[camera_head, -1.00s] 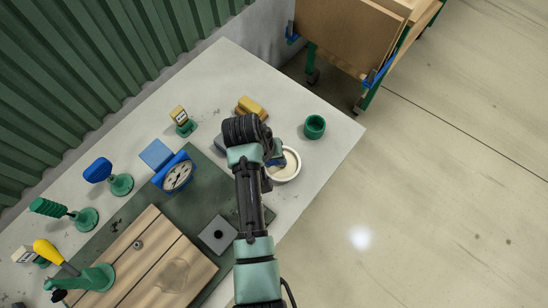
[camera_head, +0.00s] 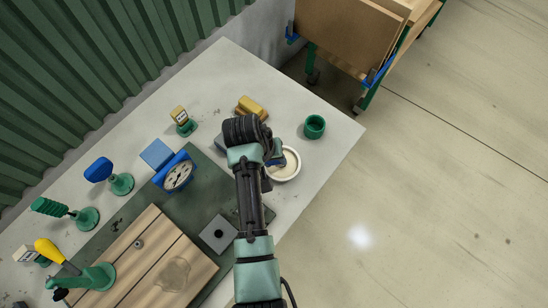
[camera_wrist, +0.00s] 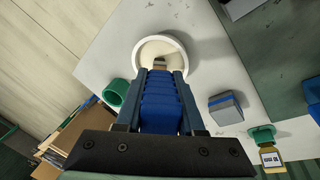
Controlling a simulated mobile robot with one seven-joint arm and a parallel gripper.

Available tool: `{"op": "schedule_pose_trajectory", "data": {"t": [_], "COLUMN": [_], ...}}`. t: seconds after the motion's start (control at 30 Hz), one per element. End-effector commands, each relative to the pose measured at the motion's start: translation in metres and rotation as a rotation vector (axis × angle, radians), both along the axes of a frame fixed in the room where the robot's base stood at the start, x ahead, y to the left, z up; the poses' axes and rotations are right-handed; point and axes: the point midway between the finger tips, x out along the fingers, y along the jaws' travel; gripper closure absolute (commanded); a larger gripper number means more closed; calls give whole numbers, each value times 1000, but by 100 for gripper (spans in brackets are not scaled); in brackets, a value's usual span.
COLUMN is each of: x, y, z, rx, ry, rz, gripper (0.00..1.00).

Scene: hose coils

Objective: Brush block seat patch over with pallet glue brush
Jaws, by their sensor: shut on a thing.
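My gripper (camera_wrist: 160,76) is shut on the ridged blue handle of the glue brush (camera_wrist: 161,105). The brush's far end reaches over the white-rimmed pot (camera_wrist: 184,50), which holds a cream-coloured filling. Whether the bristles touch the filling I cannot tell. In the head view the same pot (camera_head: 296,164) stands by the table's right edge, and my wrist hides most of the brush. A glossy, irregular patch (camera_head: 173,274) lies on the wooden pallet boards (camera_head: 130,256) at the lower left, apart from the brush. I take it to be the block seat patch.
A green cup (camera_head: 315,126) and a yellow block (camera_head: 252,108) stand near the pot. A blue dial gauge (camera_head: 178,175), a grey block with a hole (camera_head: 218,235) and several green-based holders stand to the left. A cart (camera_head: 350,35) is beyond the table. Floor at right is clear.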

Motion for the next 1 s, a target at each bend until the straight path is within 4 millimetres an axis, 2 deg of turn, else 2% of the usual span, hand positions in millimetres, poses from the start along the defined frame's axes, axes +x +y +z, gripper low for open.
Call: {"op": "schedule_pose_trajectory", "data": {"t": [1.0], "x": [1], "y": [0], "z": [71], "rx": [0], "ry": [-3], "rz": [0], "gripper": [100]}}
